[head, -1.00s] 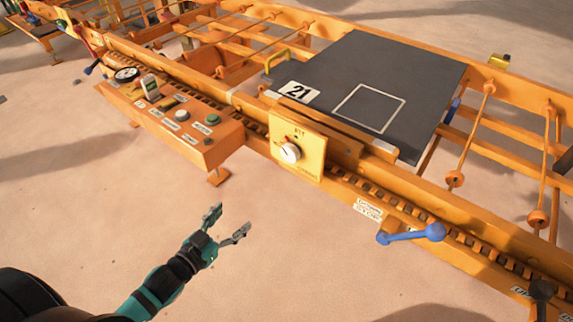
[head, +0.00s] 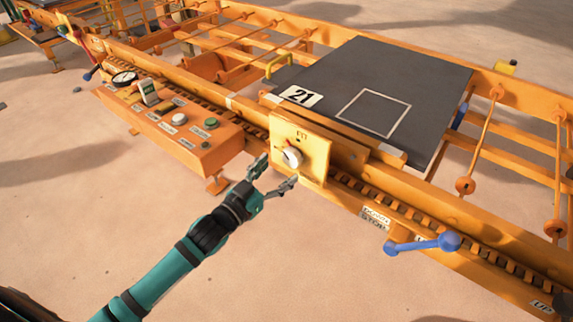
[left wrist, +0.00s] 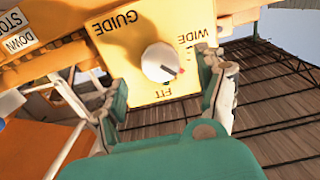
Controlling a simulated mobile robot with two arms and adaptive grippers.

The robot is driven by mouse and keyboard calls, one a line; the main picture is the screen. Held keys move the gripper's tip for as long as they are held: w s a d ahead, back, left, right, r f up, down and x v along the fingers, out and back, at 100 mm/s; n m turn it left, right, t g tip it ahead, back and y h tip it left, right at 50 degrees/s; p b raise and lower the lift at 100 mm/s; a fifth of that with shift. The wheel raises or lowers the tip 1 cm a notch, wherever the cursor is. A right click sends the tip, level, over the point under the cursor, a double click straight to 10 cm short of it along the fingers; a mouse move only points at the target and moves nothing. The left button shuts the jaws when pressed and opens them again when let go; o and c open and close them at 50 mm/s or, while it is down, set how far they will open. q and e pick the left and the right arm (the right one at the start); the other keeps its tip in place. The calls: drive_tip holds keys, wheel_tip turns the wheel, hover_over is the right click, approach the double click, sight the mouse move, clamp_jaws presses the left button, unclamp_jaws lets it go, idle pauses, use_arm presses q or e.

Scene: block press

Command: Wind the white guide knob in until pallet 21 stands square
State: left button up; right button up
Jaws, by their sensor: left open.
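The white guide knob (head: 292,158) is on a yellow plate (head: 316,160) on the near rail. In the left wrist view the white knob (left wrist: 160,62) has a red mark, and the plate reads GUIDE, WIDE and FIT, with FIT upside down. My left gripper (head: 275,172) is open, its fingertips just in front of the knob, one to each side in the wrist view. No contact with the knob shows. Pallet 21 (head: 335,80) is a dark grey slab with a white outline and number label, lying on the orange frame behind the plate. My right gripper is not in view.
An orange control box (head: 190,138) with buttons, a gauge and labels stands left of the plate. A blue lever (head: 425,243) sticks out of the rail to the right. The sandy floor (head: 330,270) in front is clear.

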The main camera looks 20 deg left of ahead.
sight(289, 161)
use_arm(q)
drive_tip(key=shift+x, duration=2.05)
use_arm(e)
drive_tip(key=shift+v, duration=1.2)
use_arm(q)
drive_tip(key=shift+c, duration=0.2)
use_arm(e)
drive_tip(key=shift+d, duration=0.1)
use_arm(q)
drive_tip(key=c, duration=1.1)
drive_tip(key=m+p, duration=0.1)
drive_tip(key=m, duration=0.1)
drive_tip(key=shift+r+m+p, duration=0.1)
drive_tip(key=shift+m+p, duration=0.3)
drive_tip(key=o, duration=1.1)
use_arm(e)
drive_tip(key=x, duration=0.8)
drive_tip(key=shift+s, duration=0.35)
use_arm(q)
drive_tip(key=shift+o, duration=0.2)
drive_tip(key=v, duration=1.2)
